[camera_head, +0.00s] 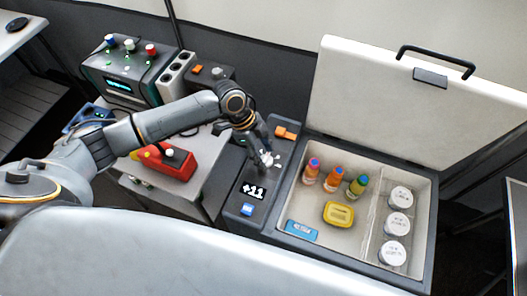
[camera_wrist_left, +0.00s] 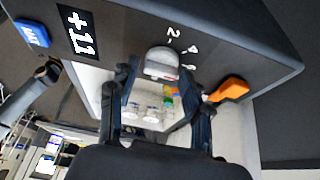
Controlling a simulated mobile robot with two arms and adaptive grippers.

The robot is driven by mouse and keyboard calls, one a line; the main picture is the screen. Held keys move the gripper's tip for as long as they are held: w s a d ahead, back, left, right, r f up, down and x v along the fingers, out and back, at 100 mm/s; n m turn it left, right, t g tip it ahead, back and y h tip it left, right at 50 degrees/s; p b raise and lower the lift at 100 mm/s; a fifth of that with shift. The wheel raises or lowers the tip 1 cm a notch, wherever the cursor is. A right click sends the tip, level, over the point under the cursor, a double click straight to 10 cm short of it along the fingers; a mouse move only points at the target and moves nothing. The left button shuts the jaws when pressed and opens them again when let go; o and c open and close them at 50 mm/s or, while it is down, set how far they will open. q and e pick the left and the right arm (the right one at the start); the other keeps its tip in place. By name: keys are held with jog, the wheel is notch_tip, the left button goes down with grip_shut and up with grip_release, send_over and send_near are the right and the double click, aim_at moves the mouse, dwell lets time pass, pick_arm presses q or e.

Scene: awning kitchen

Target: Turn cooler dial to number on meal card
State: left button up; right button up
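The cooler (camera_head: 279,226) stands open at the right, with a dark control panel on its left side. The panel's display (camera_head: 253,192) reads +11; it also reads +11 in the left wrist view (camera_wrist_left: 77,30). The pale rounded dial (camera_wrist_left: 162,62) has white numbers beside it, a 2 and a 4 among them. My left gripper (camera_head: 265,158) is down at the dial. In the left wrist view its fingers (camera_wrist_left: 161,82) are spread on either side of the dial, and I cannot tell whether they touch it. My right gripper is out of view. I cannot identify a meal card.
An orange switch (camera_head: 286,132) and a blue button (camera_head: 247,209) flank the dial. Inside the cooler are bottles (camera_head: 334,178), a yellow box (camera_head: 339,214), white-lidded tubs (camera_head: 397,224) and a blue label (camera_head: 301,230). A red device (camera_head: 165,163) sits left on a side table.

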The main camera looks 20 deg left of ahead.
pick_arm(q)
jog(key=c, duration=0.7)
jog(key=shift+s+r+n+p, duration=0.1)
jog(key=shift+r+n+p, duration=0.1)
jog(key=shift+n+p, duration=0.45)
jog(key=n+t+p, duration=0.1)
jog(key=n+p, duration=0.3)
jog(key=p, duration=0.1)
jog(key=n+t+y+p, duration=0.1)
jog(key=n+p, duration=0.2)
jog(key=p, duration=0.2)
jog(key=n+t+y+p, duration=0.1)
jog(key=n+t+p, duration=0.1)
jog(key=n+p, duration=0.2)
jog(key=shift+s+d+n+p, duration=0.35)
jog(key=shift+s+p, duration=0.05)
jog(key=shift+p, duration=0.35)
jog(key=shift+d+n+y+p, duration=0.1)
jog(key=shift+n+y+p, duration=0.5)
jog(key=shift+n+p, duration=0.45)
jog(key=shift+f+n+t+y+p, duration=0.15)
jog(key=shift+n+t+y+p, duration=0.25)
jog(key=shift+n, duration=0.95)
jog(key=o, duration=1.2)
